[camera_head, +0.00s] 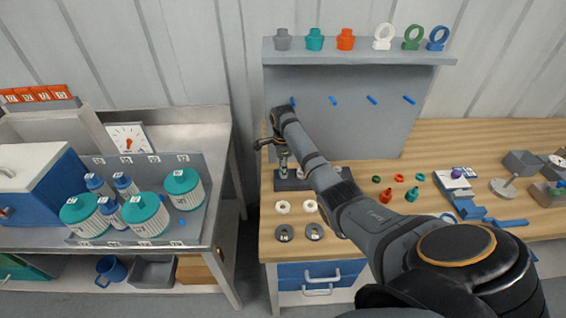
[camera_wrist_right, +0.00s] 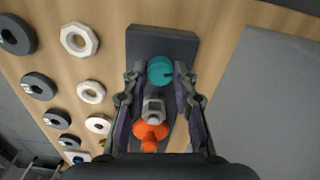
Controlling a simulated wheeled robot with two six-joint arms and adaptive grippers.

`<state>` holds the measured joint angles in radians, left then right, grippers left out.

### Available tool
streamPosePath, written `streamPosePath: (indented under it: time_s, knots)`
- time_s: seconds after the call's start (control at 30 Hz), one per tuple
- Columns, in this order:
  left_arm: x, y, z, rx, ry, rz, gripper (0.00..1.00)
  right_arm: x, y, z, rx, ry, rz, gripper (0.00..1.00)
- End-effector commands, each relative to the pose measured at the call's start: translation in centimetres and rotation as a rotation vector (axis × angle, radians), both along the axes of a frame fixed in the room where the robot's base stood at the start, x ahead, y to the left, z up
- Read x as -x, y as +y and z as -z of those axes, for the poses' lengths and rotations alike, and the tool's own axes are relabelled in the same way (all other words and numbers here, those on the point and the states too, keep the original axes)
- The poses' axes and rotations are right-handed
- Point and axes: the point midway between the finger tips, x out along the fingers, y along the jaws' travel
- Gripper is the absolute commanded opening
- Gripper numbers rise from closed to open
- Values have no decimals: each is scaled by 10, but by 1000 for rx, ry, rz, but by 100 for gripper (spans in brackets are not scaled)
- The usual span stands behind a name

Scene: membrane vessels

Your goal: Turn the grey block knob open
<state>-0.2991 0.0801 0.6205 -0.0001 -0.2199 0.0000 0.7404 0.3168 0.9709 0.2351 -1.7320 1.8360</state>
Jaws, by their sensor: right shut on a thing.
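The dark grey block (camera_wrist_right: 150,38) lies on the wooden bench; in the head view it shows as a dark slab (camera_head: 290,184), partly hidden by my right arm. A round teal knob (camera_wrist_right: 157,72) with a dark mark sits over the block in the right wrist view. My right gripper (camera_wrist_right: 160,71) is shut on it, a fingertip on each side. A light grey piece (camera_wrist_right: 153,107) and an orange piece (camera_wrist_right: 150,131) lie between the fingers, nearer the wrist. In the head view the right gripper (camera_head: 282,160) points down at the block. My left gripper is not in view.
White rings (camera_head: 283,207) and dark rings (camera_head: 284,233) lie in front of the block. A grey panel with blue pegs (camera_head: 332,100) rises behind. A side table with teal-lidded jars (camera_head: 148,215) stands left.

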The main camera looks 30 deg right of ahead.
Motion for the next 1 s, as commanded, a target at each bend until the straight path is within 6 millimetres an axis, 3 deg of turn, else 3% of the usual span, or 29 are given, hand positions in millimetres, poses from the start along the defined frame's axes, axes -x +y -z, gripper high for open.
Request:
streamPosePath:
  time_s: [0.03,0.3,1.0]
  knots:
    - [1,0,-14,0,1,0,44,0,1,-7,-1,2,-44,0]
    - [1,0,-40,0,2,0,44,0,1,-5,-1,3,-301,0]
    - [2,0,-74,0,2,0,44,-1,1,-2,-1,0,-954,0]
